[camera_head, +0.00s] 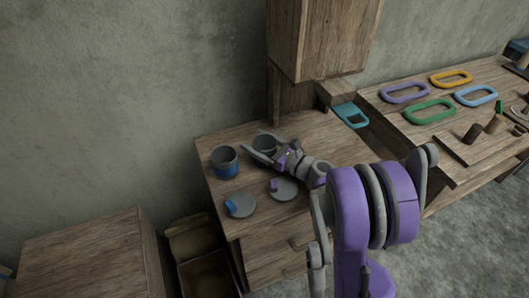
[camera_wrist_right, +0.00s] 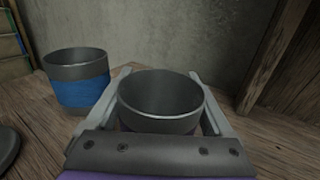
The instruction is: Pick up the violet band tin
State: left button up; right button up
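The violet band tin (camera_head: 264,142) is a grey open-topped can standing on the wooden bench top; its inside shows in the right wrist view (camera_wrist_right: 161,95). My right gripper (camera_head: 261,151) reaches over the bench with one finger on each side of this tin. The fingers look spread around it, with slight gaps at the sides in the right wrist view (camera_wrist_right: 162,76). Most of the violet band is hidden behind the gripper body. A matching tin with a blue band (camera_head: 225,162) stands to the left, apart from the gripper. My left gripper is not in view.
Two round grey lids lie in front, one with a blue knob (camera_head: 240,205), one with a violet knob (camera_head: 283,189). A wooden post and cabinet (camera_head: 318,40) rise behind. A teal object (camera_head: 350,115) lies at right; coloured rings lie on the other table (camera_head: 389,118).

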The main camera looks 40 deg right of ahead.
jog(key=c, duration=0.9)
